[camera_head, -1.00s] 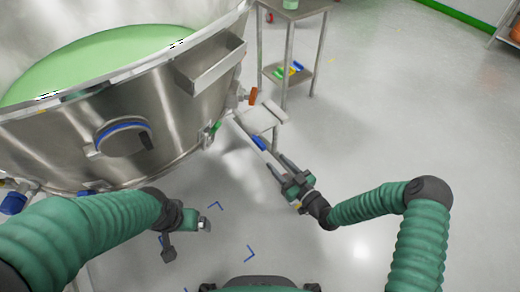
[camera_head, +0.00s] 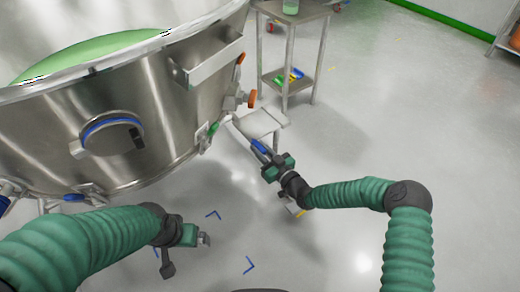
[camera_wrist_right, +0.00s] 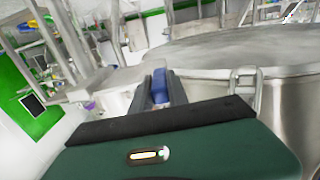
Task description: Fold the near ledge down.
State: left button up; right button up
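A small pale metal ledge (camera_head: 262,123) sticks out flat beside the big steel vessel; I take it for the near ledge. A pale bar with a blue grip (camera_head: 258,145) runs from the vessel's lower right side, close in front of the ledge. My right gripper (camera_head: 265,158) is at the blue grip. In the right wrist view the blue grip (camera_wrist_right: 161,85) lies between my two fingers, which look open around it; contact is not clear. My left gripper (camera_head: 204,239) hangs low over the floor, away from the ledge; its finger gap is not clear.
The steel vessel (camera_head: 165,105) with green contents fills the left, with a trough (camera_head: 210,62) and orange knobs (camera_head: 251,98) on its right side. A metal side table (camera_head: 294,14) stands behind the ledge. The floor at right is clear.

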grip_shut()
dwell(1.0)
